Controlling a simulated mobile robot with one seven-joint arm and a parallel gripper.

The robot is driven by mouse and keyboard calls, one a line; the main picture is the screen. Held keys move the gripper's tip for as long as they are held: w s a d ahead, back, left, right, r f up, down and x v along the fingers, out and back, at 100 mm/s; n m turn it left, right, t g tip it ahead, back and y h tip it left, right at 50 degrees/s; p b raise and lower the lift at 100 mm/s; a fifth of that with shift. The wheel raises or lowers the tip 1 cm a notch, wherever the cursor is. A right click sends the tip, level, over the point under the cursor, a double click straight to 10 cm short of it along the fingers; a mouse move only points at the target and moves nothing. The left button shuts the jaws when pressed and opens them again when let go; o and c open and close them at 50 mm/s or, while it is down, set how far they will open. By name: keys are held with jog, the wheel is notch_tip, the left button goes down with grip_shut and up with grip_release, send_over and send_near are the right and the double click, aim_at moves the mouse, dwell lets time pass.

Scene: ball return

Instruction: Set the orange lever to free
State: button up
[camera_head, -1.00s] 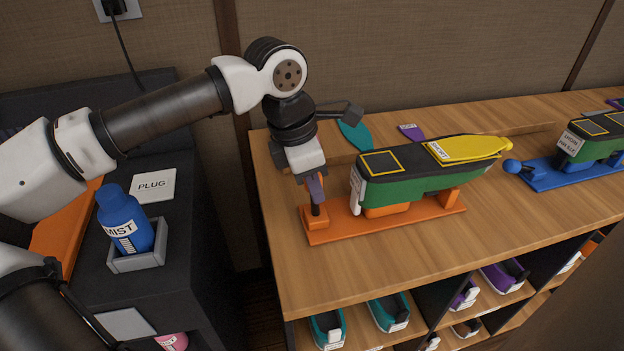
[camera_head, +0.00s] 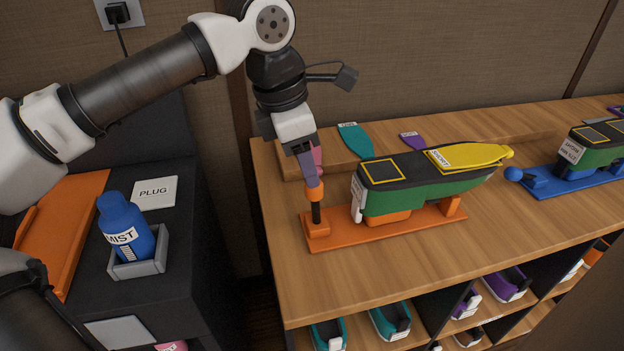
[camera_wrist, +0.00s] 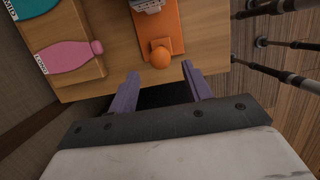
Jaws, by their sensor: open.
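The orange lever (camera_head: 314,191) is an orange knob on a short black stem, standing roughly upright at the left end of an orange base (camera_head: 400,228). My gripper (camera_head: 313,181) points down just above the knob, its purple fingers open and empty. In the wrist view the round knob (camera_wrist: 160,57) lies just beyond the fingertips (camera_wrist: 160,74), roughly centred between them. I cannot tell whether a finger touches it. A green and black shoe-like form (camera_head: 410,190) with a yellow top plate stands on the same base, right of the lever. No marking for a free position is readable.
A blue base (camera_head: 545,181) with a similar form and blue knob stands to the right. Teal (camera_head: 355,138) and purple (camera_head: 412,141) flat pieces lie behind, with a pink one (camera_wrist: 65,56) near my gripper. A blue bottle (camera_head: 125,230) stands in a grey holder at left.

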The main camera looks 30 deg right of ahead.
jog(key=v, duration=0.6)
jog(key=shift+r, duration=0.45)
jog(key=shift+a, duration=0.1)
jog(key=shift+c, duration=0.3)
